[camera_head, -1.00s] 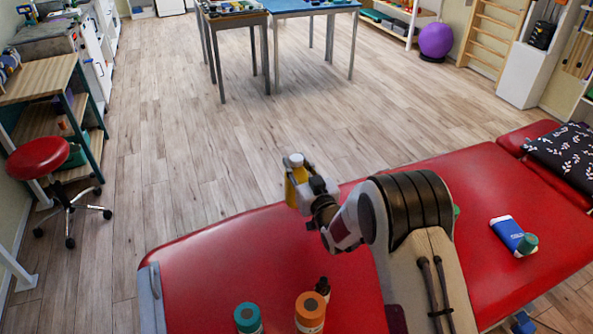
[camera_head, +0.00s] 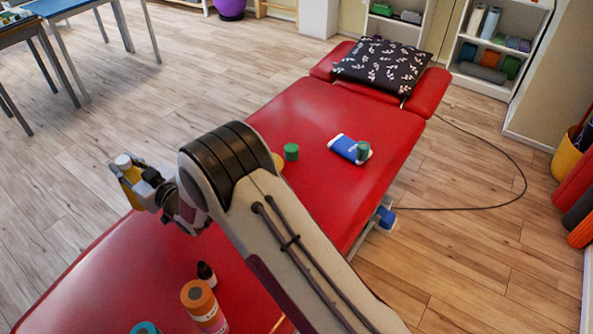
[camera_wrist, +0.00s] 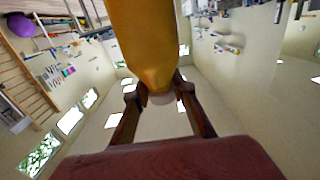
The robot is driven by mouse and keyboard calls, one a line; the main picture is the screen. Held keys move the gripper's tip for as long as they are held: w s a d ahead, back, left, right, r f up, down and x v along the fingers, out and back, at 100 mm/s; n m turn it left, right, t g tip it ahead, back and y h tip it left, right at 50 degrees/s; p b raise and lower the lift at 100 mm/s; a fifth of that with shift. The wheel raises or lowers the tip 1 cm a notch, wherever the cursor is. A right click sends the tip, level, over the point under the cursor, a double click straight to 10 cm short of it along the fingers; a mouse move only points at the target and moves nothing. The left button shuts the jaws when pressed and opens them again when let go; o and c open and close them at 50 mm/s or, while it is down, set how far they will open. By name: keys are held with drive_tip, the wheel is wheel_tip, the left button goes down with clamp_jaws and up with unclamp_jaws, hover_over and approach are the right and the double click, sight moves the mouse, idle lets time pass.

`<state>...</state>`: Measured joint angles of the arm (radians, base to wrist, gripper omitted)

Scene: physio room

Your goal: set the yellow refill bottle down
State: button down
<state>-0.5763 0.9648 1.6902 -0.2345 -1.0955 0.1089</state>
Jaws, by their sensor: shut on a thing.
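The yellow refill bottle (camera_head: 131,176) with a white cap is held in my gripper (camera_head: 148,186), at the left in the head view. In the wrist view the yellow bottle (camera_wrist: 146,45) fills the top middle, between the two fingers of my gripper (camera_wrist: 160,92). The gripper is shut on it. In the head view the bottle appears raised near the left edge of the red treatment table (camera_head: 110,275); its exact height above the surface is hard to tell. Its lower part is partly hidden by the gripper.
On the table stand an orange-capped bottle (camera_head: 203,305), a dark dropper bottle (camera_head: 206,274) and a teal-capped bottle (camera_head: 145,328). Farther back are a green-capped item (camera_head: 291,152), a blue-and-white pack (camera_head: 343,147), a green cylinder (camera_head: 363,152) and a patterned pillow (camera_head: 382,64). The left middle of the table is clear.

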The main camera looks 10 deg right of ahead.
drive_tip(key=w+d+m+t+h, duration=0.15)
drive_tip(key=w+d, duration=0.25)
drive_tip(key=d, duration=0.7)
drive_tip(key=w+d+m+t+h, duration=0.1)
drive_tip(key=w+d+m+h, duration=0.2)
drive_tip(key=d, duration=0.7)
drive_tip(key=w+d+t+h, duration=0.15)
drive_tip(key=w+d, duration=0.35)
drive_tip(key=d, duration=0.6)
drive_tip(key=s+d+m+h, duration=0.2)
drive_tip(key=s+d+h, duration=0.1)
drive_tip(key=d, duration=1.1)
drive_tip(key=s+d+m+t+h, duration=0.1)
drive_tip(key=s+d+m+h, duration=0.1)
drive_tip(key=d, duration=1.2)
drive_tip(key=s+h, duration=0.1)
drive_tip(key=s, duration=0.1)
drive_tip(key=shift+s+d+r, duration=0.25)
drive_tip(key=shift+s+d, duration=0.1)
drive_tip(key=shift+s, duration=0.05)
drive_tip(key=shift+f, duration=3)
